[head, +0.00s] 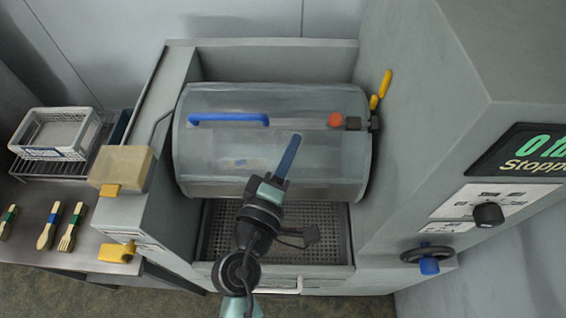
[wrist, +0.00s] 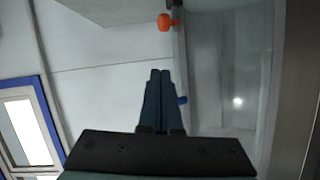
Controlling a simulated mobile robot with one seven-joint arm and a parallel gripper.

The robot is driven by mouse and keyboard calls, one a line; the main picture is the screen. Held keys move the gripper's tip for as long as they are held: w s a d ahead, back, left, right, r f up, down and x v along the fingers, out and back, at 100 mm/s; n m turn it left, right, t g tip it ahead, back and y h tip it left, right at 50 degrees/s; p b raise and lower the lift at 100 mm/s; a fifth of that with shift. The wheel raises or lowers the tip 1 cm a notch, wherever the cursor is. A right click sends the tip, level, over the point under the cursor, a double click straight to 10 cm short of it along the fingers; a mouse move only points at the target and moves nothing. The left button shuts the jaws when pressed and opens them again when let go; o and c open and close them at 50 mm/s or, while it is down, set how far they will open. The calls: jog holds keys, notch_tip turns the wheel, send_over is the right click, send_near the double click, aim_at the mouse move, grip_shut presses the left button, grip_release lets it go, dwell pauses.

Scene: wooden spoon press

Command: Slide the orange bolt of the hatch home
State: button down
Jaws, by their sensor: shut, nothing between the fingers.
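The hatch (head: 220,100) is a clear curved cover with a long blue handle (head: 228,119) along its upper left front. The orange bolt knob (head: 336,120) sits at the right end of the same rail, beside a dark block (head: 353,123). The knob also shows at the top of the wrist view (wrist: 165,22). My gripper (head: 295,140) is shut and empty, its blue fingers in front of the hatch, below and left of the knob. In the wrist view the shut fingers (wrist: 160,75) point up toward the knob, apart from it.
A grey housing with a display (head: 525,150) reading "Stopp", a dark knob (head: 488,214) and a handwheel (head: 428,254) stands at the right. A yellow lever (head: 384,84) is right of the hatch. A perforated tray (head: 225,245) lies below. A white crate (head: 52,133) and wooden cutlery (head: 48,228) are left.

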jog(key=v, duration=0.3)
jog(key=shift+a+b, duration=0.15)
jog(key=shift+b, duration=0.2)
jog(key=shift+a, duration=0.15)
jog(key=w+d+r+m+t+b, duration=0.1)
jog(key=w+r+m+t, duration=0.2)
jog(key=r, duration=0.9)
jog(key=w+d+r+m+t+b, duration=0.15)
jog(key=r+m, duration=0.45)
jog(key=r, duration=0.6)
jog(key=s+a+r+m+t+y, duration=0.1)
jog(key=s+r+t+y, duration=0.2)
jog(key=r, duration=0.7)
jog(key=s+a+r+m+t+y, duration=0.1)
jog(key=s+r+m+t+y, duration=0.1)
jog(key=s+r, duration=0.4)
notch_tip(320, 180, up, 5)
jog(key=shift+s+r+t+y, duration=0.1)
jog(key=shift+s+t+y, duration=0.15)
jog(key=shift+t+y, duration=0.4)
